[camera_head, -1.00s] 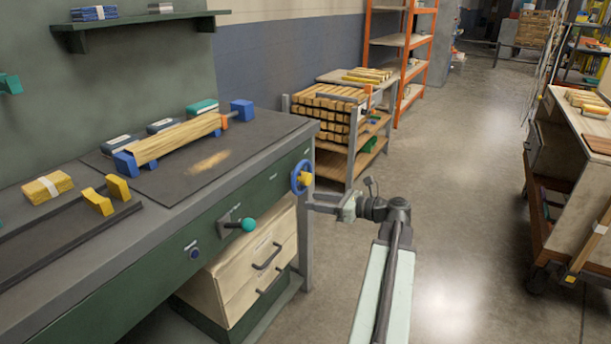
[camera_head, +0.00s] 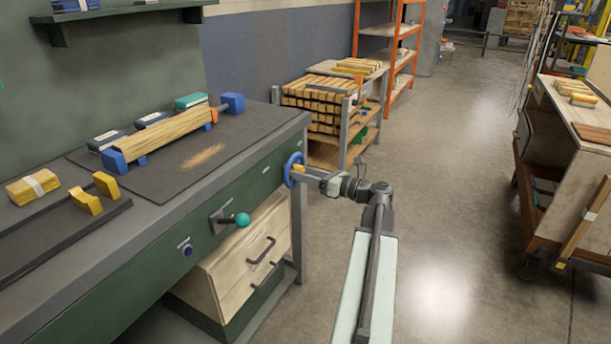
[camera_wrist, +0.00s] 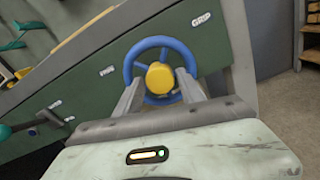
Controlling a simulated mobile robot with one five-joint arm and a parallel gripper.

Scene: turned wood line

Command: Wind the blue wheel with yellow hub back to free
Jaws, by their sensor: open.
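The blue wheel (camera_head: 292,169) with a yellow hub is on the green front of the bench, near its right end. In the wrist view the wheel (camera_wrist: 134,64) faces me, with the yellow hub (camera_wrist: 160,77) near the middle of the picture. My gripper (camera_head: 303,172) is at the wheel. In the wrist view the two fingers of my gripper (camera_wrist: 158,84) stand open on either side of the hub. I cannot tell whether they touch it. A "GRIP" label (camera_wrist: 201,19) is right of the wheel and a smaller label (camera_wrist: 107,70) is to its left.
A lever with a teal knob (camera_head: 242,219) sticks out left of the wheel, above a cream drawer unit (camera_head: 240,262). A wood blank (camera_head: 167,137) lies between blue holders on the bench. A rack of timber (camera_head: 340,155) stands behind.

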